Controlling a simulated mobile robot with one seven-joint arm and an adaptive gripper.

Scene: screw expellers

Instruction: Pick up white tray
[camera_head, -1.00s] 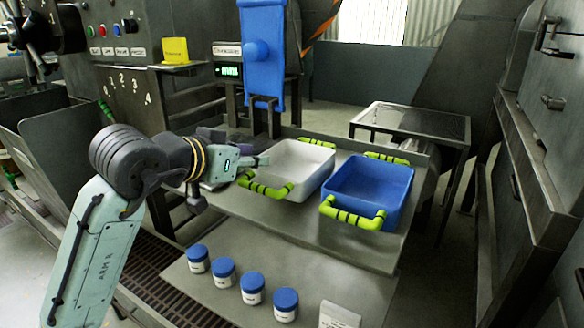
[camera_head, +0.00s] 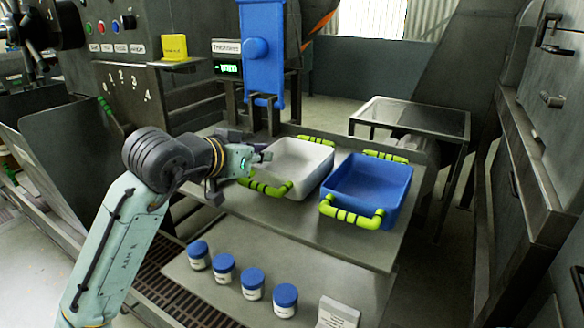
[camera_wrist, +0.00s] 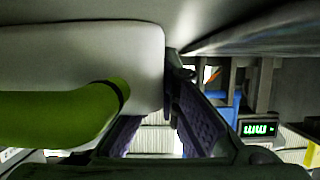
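The white tray (camera_head: 293,170) sits on the grey shelf, left of the blue tray (camera_head: 367,190). It has green, black-banded handles at its front (camera_head: 266,187) and back (camera_head: 317,140). My gripper (camera_head: 264,153) is at the tray's left side, near the front handle; from the head view I cannot tell whether it touches. In the wrist view the tray's pale wall (camera_wrist: 80,62) and a green handle (camera_wrist: 50,118) fill the left. The purple-padded fingers of my gripper (camera_wrist: 163,125) stand apart, with only background visible between them.
Several blue-lidded jars (camera_head: 253,284) and a small white card (camera_head: 338,313) stand on the lower shelf in front. A blue upright machine part (camera_head: 264,50) rises behind the white tray. A glass-topped side table (camera_head: 418,118) stands at the back right.

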